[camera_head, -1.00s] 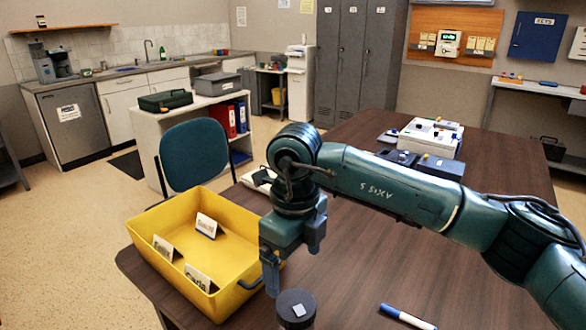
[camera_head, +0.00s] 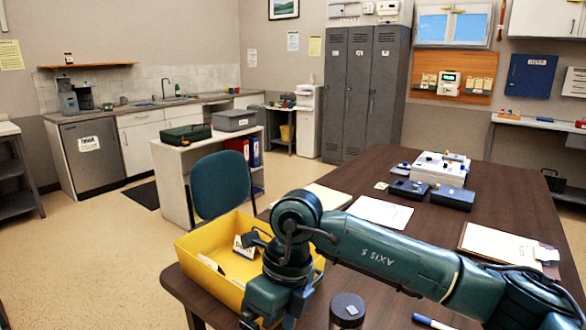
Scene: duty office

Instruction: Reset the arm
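My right arm comes in from the right across the dark table (camera_head: 400,165). Its gripper (camera_head: 266,318) points down at the bottom of the view, in front of the yellow bin (camera_head: 195,243). Its two fingers look spread apart with nothing seen between them, though the tips are cut off by the frame edge. The arm hides part of the bin and the cards in it; a white card (camera_head: 243,248) still shows inside. My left gripper is not in view.
A dark-lidded jar (camera_head: 347,308) and a marker (camera_head: 434,323) are close by the arm. Paper sheets (camera_head: 380,211), dark boxes (camera_head: 452,198), a white box (camera_head: 440,168) and a clipboard (camera_head: 505,243) lie farther back. A teal chair (camera_head: 220,184) stands left of the table.

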